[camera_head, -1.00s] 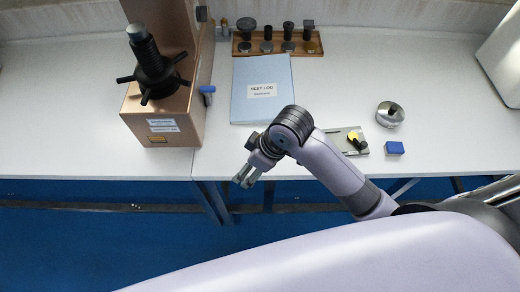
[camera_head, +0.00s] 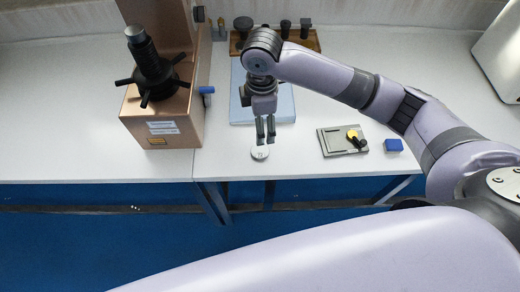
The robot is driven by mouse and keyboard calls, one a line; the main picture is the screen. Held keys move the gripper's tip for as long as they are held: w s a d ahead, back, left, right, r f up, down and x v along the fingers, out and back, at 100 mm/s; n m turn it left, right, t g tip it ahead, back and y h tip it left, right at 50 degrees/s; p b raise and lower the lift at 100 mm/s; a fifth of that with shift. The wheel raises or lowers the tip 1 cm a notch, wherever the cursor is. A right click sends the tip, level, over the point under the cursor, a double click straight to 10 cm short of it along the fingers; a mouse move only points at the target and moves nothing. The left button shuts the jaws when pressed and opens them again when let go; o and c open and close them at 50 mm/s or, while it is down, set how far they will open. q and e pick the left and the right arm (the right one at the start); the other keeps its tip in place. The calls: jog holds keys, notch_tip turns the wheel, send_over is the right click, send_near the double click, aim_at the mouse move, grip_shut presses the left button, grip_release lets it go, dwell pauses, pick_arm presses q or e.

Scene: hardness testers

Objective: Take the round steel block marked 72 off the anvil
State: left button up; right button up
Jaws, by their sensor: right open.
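A round pale steel block (camera_head: 260,153) with a small dark mark on top lies flat on the white bench near its front edge. The mark is too small to read. My right gripper (camera_head: 265,141) points down just behind and above the block, with its two fingers apart and nothing between them. The hardness tester (camera_head: 160,105) stands at the left, with a dark threaded screw and spoked handwheel. Its anvil (camera_head: 134,31) on top of the screw shows no block on it. My left gripper is not in view.
The blue test log (camera_head: 284,104) and wooden rack (camera_head: 309,44) are partly behind my right arm. Bench left of the tester is clear.

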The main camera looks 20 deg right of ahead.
send_over(260, 151)
jog(key=f, duration=0.7)
jog(key=shift+w+d+p, duration=0.15)
jog(key=shift+d+p, duration=0.05)
jog(key=shift+p, duration=0.1)
jog(key=shift+f, duration=0.6)
notch_tip(260, 151, down, 4)
jog(key=shift+a+f+p, duration=0.15)
jog(key=shift+p, duration=0.4)
jog(key=c, duration=1.6)
